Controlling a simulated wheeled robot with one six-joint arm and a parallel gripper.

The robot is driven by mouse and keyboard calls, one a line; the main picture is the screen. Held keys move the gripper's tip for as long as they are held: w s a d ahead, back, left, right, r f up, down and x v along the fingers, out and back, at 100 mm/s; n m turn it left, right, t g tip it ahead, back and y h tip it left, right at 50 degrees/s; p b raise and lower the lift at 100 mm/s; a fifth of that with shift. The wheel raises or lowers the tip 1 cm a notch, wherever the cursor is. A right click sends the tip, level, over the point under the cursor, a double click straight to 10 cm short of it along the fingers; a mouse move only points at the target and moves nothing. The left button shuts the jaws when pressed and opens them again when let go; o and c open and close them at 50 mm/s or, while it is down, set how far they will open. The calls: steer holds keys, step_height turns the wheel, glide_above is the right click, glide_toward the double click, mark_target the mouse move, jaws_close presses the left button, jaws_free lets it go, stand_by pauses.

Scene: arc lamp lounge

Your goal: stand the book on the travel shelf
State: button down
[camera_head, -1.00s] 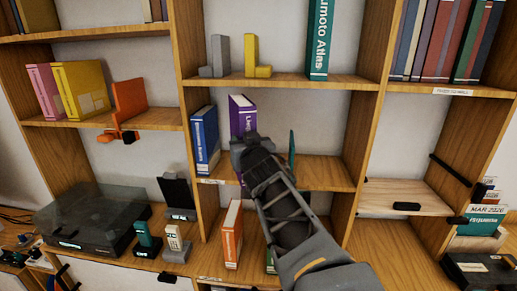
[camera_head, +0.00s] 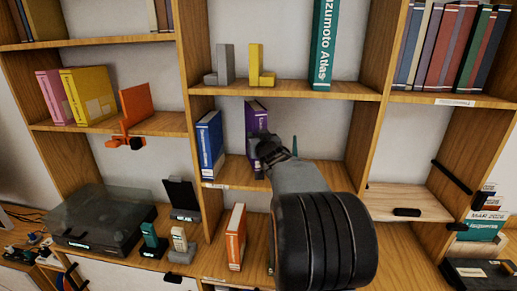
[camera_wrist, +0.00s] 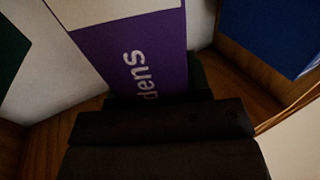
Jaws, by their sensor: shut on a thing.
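My gripper (camera_head: 268,150) is shut on the purple book (camera_head: 256,117) in the middle compartment of the shelving. The book is about upright, with its spine facing out. Its spine also shows in the wrist view (camera_wrist: 140,50), where the dark jaws fill the bottom and part of the title is readable. The book's lower end is near the shelf board (camera_head: 325,174), but I cannot tell whether it touches. A blue book (camera_head: 209,143) stands to its left, apart from it. Which shelf is the travel shelf I cannot read from the small labels.
A thin green thing (camera_head: 294,145) stands close right of my gripper. An orange book (camera_head: 236,237) stands on the level below. A teal atlas (camera_head: 323,45) and grey and yellow bookends (camera_head: 256,68) are above. The middle shelf is free at its right.

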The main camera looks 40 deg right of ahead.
steer(key=shift+f, duration=1.55)
steer(key=shift+w+d+f+p, duration=0.15)
steer(key=shift+f+p, duration=0.2)
steer(key=shift+p, duration=0.1)
steer(key=shift+f+b, duration=0.25)
steer(key=shift+b, duration=0.05)
steer(key=c, duration=0.6)
jaws_free()
steer(key=shift+o, duration=0.2)
